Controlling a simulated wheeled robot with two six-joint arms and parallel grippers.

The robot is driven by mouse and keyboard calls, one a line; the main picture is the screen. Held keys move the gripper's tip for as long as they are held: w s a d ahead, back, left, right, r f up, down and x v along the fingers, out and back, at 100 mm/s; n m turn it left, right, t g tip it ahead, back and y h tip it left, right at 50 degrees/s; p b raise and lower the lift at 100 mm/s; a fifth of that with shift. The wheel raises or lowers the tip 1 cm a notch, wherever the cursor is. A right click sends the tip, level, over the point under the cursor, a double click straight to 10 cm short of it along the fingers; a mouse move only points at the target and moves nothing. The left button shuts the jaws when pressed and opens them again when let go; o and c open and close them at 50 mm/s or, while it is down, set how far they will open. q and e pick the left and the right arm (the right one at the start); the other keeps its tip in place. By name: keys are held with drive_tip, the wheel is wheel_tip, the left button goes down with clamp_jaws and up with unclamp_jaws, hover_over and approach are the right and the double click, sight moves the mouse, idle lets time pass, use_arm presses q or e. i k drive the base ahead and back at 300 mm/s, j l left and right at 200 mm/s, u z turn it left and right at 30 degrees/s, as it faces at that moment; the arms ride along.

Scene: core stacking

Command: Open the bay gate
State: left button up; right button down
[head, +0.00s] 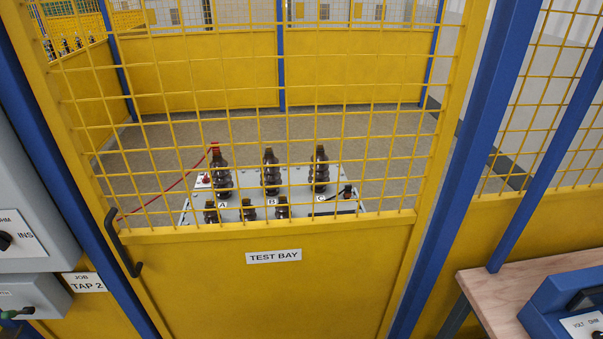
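The bay gate (330,277) is a yellow panel with yellow wire mesh above it, and it stands shut in front of me between blue posts. A white sign reading TEST BAY (273,256) is on its solid lower part. A black pull handle (122,242) is on the gate's left side. Through the mesh I see a pale transformer (260,211) with several dark ribbed bushings, marked A, B and C. Neither of my grippers is in view.
A grey cabinet (38,195) stands at the left, with a JOB TAP 2 label (87,283) beside it. A wooden bench (495,285) with a blue meter (570,310) is at the lower right. Blue posts (465,170) and yellow mesh fencing flank the gate.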

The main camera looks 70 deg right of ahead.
sight(337, 276)
drive_tip(key=k+l+z, duration=0.15)
drive_tip(key=z, duration=1.95)
